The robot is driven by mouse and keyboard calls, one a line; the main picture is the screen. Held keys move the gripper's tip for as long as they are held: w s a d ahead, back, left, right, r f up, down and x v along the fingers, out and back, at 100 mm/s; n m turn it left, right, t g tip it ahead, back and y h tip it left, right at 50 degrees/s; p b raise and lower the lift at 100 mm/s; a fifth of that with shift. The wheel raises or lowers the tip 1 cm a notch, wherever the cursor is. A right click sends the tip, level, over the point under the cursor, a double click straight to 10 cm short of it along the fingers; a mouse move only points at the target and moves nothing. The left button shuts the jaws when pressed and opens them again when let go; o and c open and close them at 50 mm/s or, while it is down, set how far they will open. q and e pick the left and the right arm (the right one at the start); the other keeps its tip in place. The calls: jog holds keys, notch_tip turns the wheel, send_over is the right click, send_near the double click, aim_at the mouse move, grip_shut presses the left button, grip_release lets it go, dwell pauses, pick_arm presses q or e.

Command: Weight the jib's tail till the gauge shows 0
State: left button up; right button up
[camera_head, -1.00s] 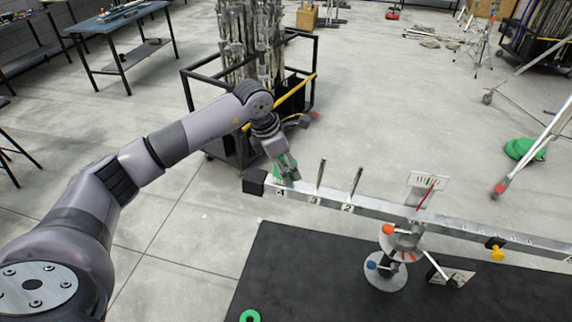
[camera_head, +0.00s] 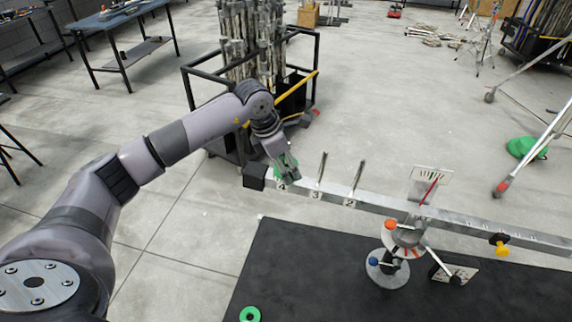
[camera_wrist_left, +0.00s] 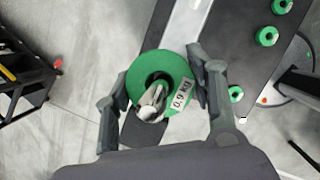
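My left gripper (camera_head: 287,172) is at the tail end of the metal jib beam (camera_head: 385,205), by the position labelled 4. In the left wrist view its two fingers are closed on the sides of a green disc weight (camera_wrist_left: 168,65) marked 0.9 kg. A metal peg shows in the disc's hole, so the disc is around it; whether it rests on the beam I cannot tell. Pegs 3 (camera_head: 321,170) and 2 (camera_head: 356,178) stand bare. The gauge (camera_head: 431,186) has a tilted red needle; its reading is too small to tell. My right gripper is not in view.
A black mat (camera_head: 310,280) lies under the beam, with a green disc (camera_head: 250,314) near its front left. The left wrist view shows several more green discs (camera_wrist_left: 266,36). A pole-filled cart (camera_head: 232,150) stands behind my left arm.

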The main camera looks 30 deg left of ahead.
pick_arm(q)
jog(key=o, duration=0.5)
jog(key=shift+o, duration=0.2)
jog(key=shift+s+f, duration=0.1)
jog(key=shift+f, duration=0.05)
jog(key=v, duration=1.2)
jog(key=shift+d, duration=0.1)
